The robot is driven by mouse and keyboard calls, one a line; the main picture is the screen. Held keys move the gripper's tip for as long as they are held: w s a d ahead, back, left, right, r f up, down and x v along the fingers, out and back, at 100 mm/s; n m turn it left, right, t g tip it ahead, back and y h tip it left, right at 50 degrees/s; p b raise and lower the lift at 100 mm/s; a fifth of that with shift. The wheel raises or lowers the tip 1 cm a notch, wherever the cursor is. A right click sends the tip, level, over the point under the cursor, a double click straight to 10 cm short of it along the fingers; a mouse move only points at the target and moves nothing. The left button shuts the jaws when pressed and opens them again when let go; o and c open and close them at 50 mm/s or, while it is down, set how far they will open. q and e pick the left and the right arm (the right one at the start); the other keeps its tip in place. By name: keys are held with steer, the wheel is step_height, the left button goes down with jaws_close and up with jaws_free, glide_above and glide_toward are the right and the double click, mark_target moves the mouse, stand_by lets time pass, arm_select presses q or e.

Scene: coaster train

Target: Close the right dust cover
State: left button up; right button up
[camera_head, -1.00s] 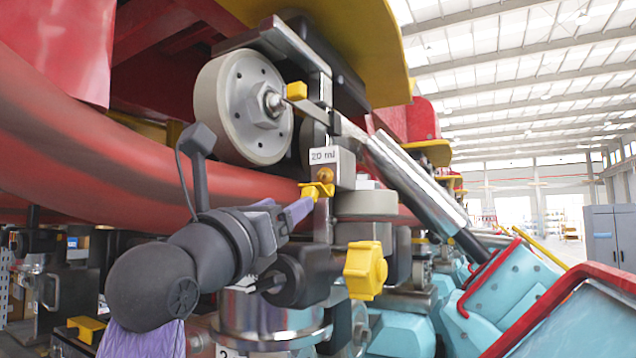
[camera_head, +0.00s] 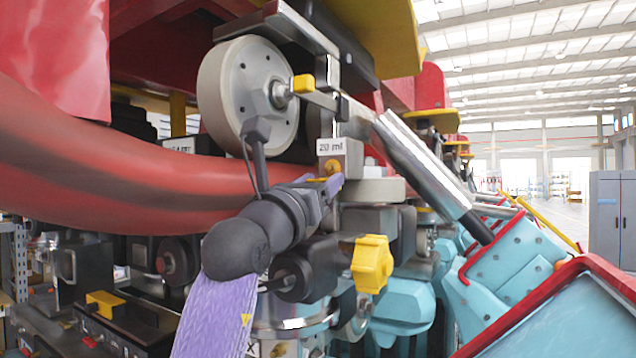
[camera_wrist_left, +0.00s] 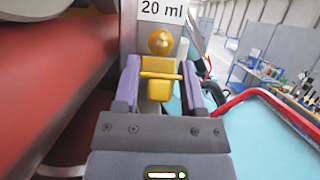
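A small yellow dust cover (camera_wrist_left: 158,78) hangs below a round brass fitting (camera_wrist_left: 160,41) on a grey block labelled "20 ml" (camera_wrist_left: 162,12). In the head view the block (camera_head: 340,156) and fitting (camera_head: 332,167) show too, but the cover (camera_head: 317,180) is mostly hidden by the fingers. My left gripper (camera_head: 328,187) is at the cover, its purple fingers apart on either side. In the left wrist view the gripper (camera_wrist_left: 160,82) has the yellow piece between its fingers; I cannot tell whether they touch it. My right gripper is not in view.
A large grey wheel (camera_head: 228,95) and red tube (camera_head: 100,185) lie left of and behind the gripper. A yellow knob (camera_head: 370,264) is just below right. A silver cylinder (camera_head: 415,155) slants down at right beside teal seats (camera_head: 515,255). Open hall lies far right.

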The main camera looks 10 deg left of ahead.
arm_select(q)
jaws_close()
steer(key=shift+r+g+y, duration=0.4)
steer(key=shift+r+g, duration=0.2)
steer(key=shift+g, duration=0.4)
steer(key=g, duration=0.1)
steer(key=g+y, duration=0.1)
steer(key=g, duration=0.1)
steer(key=shift+w+r, duration=0.1)
steer(key=shift+r, duration=0.3)
steer(key=o, duration=0.7)
jaws_free()
